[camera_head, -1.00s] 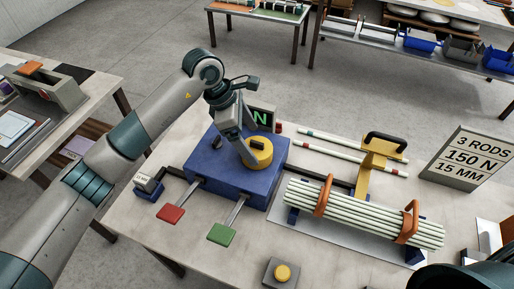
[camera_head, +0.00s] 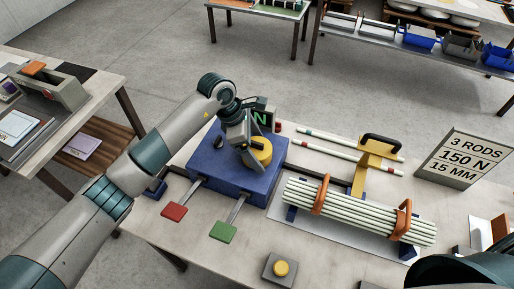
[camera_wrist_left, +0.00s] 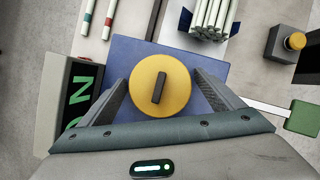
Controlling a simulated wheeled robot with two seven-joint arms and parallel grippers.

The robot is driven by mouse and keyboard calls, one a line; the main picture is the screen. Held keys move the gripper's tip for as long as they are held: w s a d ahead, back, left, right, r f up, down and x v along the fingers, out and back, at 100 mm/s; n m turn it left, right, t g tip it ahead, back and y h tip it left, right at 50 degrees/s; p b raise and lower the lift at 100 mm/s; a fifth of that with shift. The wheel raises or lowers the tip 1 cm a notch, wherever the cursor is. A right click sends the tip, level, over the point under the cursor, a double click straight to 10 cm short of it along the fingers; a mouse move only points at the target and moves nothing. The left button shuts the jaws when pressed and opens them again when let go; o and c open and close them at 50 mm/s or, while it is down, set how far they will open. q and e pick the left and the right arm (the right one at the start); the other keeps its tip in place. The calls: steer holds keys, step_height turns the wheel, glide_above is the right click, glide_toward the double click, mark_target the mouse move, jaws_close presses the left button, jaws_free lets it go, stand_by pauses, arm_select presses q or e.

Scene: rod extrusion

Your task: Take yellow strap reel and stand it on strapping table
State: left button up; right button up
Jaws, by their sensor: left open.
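A yellow round disc (camera_head: 259,150) with a dark bar across its face sits on the blue box (camera_head: 214,175) on the table. I cannot tell whether it is the strap reel or a dial. In the left wrist view the yellow disc (camera_wrist_left: 160,106) lies between the fingers of my left gripper (camera_wrist_left: 162,84), which is open. Its fingers stand to either side with visible gaps. In the head view the left gripper (camera_head: 250,143) is over the disc and hides its left part. The table (camera_head: 330,262) carries all this. My right gripper is not in view.
Red (camera_head: 174,211) and green (camera_head: 222,232) paddles stick out in front of the box. A rod bundle (camera_head: 350,210) with orange clips lies to its right. A yellow stand (camera_head: 372,165) with a black handle rises behind. A sign (camera_head: 466,160) stands at right.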

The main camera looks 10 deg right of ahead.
arm_select(q)
steer(key=shift+f, duration=0.1)
stand_by(0.3)
steer(key=shift+c, duration=0.6)
steer(key=c, duration=1.2)
